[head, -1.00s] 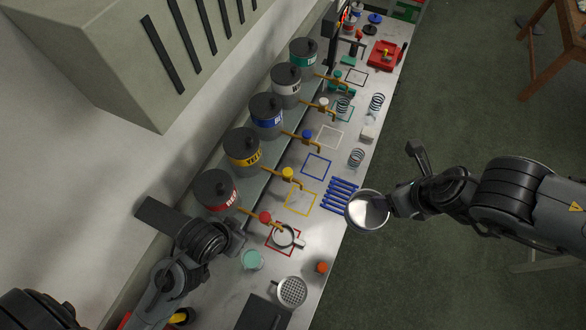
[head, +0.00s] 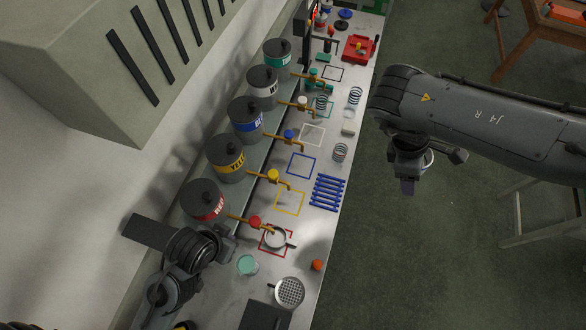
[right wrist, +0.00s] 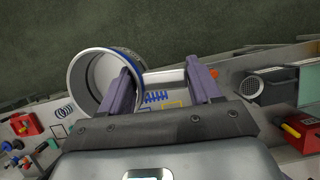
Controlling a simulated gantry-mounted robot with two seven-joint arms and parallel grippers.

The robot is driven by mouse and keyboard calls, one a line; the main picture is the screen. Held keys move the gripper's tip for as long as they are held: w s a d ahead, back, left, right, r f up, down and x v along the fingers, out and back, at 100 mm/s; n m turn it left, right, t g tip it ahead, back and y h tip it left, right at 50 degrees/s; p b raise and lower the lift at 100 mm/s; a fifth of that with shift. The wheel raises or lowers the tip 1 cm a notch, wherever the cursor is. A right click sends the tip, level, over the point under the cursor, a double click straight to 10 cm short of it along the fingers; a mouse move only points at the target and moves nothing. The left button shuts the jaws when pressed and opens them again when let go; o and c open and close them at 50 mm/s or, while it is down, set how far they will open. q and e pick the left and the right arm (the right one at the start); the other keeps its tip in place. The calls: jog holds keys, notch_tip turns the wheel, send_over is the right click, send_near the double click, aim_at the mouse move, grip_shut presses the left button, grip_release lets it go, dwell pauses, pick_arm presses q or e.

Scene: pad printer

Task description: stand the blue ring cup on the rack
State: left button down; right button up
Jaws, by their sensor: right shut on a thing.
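The cup (right wrist: 76,85) has a blue band below its pale rim in the right wrist view, its open mouth showing. My right gripper (head: 432,170) is shut on it, off the counter over the floor; the exact contact is unclear. The cup (head: 428,160) is mostly hidden behind the gripper in the head view. The blue slatted rack (head: 328,192) lies empty on the counter, left of my right gripper; it also shows between the fingers in the right wrist view (right wrist: 155,97). My left gripper (head: 226,242) is over the counter by the red pot; its finger opening is unclear.
Pots with taps line the back of the counter (head: 310,222). A small pan (head: 275,238) stands on the red square, near a teal cup (head: 247,265), a strainer (head: 289,291) and an orange item (head: 317,265). Coils (head: 340,152) stand beyond the rack. A stool (head: 530,200) is at right.

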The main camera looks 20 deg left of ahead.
jog(key=m, duration=0.1)
jog(key=m+g, duration=0.1)
jog(key=m, duration=0.2)
jog(key=shift+d+f+g+y, duration=0.3)
jog(key=shift+d, duration=0.05)
jog(key=d+f+m+g+y, duration=0.1)
jog(key=m, duration=0.2)
jog(key=s+d+f+m+y, duration=0.1)
jog(key=m, duration=0.3)
jog(key=s+d+f+m+g+y, duration=0.1)
jog(key=f+m, duration=0.1)
jog(key=m, duration=0.1)
jog(key=shift+s+f+m+g, duration=0.1)
jog(key=shift+s+m+g, duration=0.05)
jog(key=shift+m+g, duration=0.2)
jog(key=shift+s+d+f+m+y, duration=0.2)
jog(key=shift+s+f+m, duration=0.2)
jog(key=shift+s+f, duration=0.45)
jog(key=shift+s+d+f+m+y, duration=0.15)
jog(key=shift+s+f+m, duration=0.35)
jog(key=shift+f, duration=0.7)
jog(key=shift+s+d+f+m+y, duration=0.2)
jog(key=shift+s+f+m, duration=0.15)
jog(key=shift+s+f, duration=0.5)
jog(key=shift+w+f, duration=0.15)
